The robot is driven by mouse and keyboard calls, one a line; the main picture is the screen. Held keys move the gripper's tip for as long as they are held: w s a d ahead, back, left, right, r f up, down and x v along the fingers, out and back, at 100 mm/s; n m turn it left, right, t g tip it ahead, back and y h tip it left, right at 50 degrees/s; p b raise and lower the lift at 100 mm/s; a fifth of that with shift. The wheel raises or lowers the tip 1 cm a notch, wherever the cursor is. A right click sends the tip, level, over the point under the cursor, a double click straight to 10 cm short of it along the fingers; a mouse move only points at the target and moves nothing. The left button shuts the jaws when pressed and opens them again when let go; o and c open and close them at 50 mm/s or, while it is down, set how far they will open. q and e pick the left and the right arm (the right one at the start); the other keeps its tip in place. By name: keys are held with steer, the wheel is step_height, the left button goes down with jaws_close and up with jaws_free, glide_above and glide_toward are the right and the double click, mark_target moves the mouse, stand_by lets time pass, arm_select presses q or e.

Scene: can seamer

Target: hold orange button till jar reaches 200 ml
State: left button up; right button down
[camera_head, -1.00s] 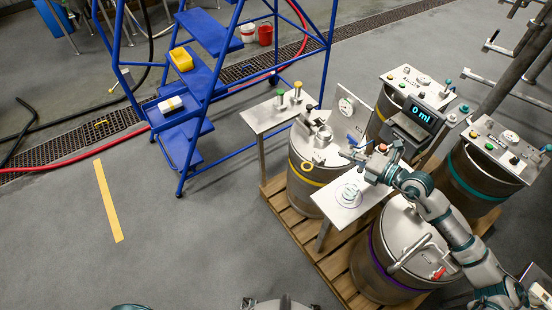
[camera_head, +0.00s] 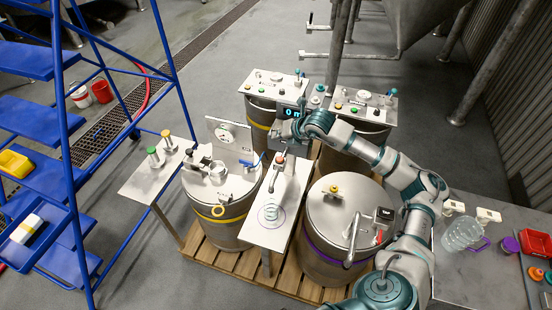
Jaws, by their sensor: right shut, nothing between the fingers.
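A small orange button (camera_head: 282,158) stands at the back of a narrow metal stand (camera_head: 262,238). On the front of this stand is a clear round ringed thing (camera_head: 271,212); I cannot tell if it is the jar. A dark display (camera_head: 290,112) behind the button reads 0 m, its last part covered by my arm. My right gripper (camera_head: 281,130) is shut and empty. It is just behind the button and in front of the display, apart from the button in the picture. A clear jug with a purple handle (camera_head: 463,235) stands on the right table. My left gripper is out of view.
Several metal drums with panels stand on a wooden pallet (camera_head: 235,262). A yellow-banded drum (camera_head: 221,213) is left of the stand and a purple-banded one (camera_head: 335,215) right. A side table (camera_head: 150,183) and blue stairs (camera_head: 45,175) are at left. Red bins (camera_head: 537,243) are at right.

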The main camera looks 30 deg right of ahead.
steer(key=b, duration=0.3)
glide_above(280, 160)
steer(key=d, duration=0.2)
step_height(280, 160, down, 8)
steer(key=shift+r, duration=0.2)
steer(key=a+b, duration=0.1)
steer(key=a+f, duration=0.1)
steer(key=shift+a+f+b, duration=0.15)
steer(key=shift+a+b, duration=0.15)
steer(key=shift+b, duration=0.1)
steer(key=shift+d+f, duration=0.2)
steer(key=shift+d, duration=0.3)
steer(key=shift+d+f, duration=0.2)
steer(key=shift+d, duration=0.5)
steer(key=shift+a+r, duration=0.2)
steer(key=shift+a, duration=0.85)
steer(key=shift+d, duration=0.4)
steer(key=shift+d+f, duration=0.15)
steer(key=shift+d, duration=0.3)
steer(key=shift+a, duration=0.65)
steer(key=shift+f+b, duration=0.25)
steer(key=shift+b, duration=0.4)
steer(key=shift+d, duration=0.5)
steer(key=shift+a+f, duration=0.1)
steer(key=shift+a, duration=0.4)
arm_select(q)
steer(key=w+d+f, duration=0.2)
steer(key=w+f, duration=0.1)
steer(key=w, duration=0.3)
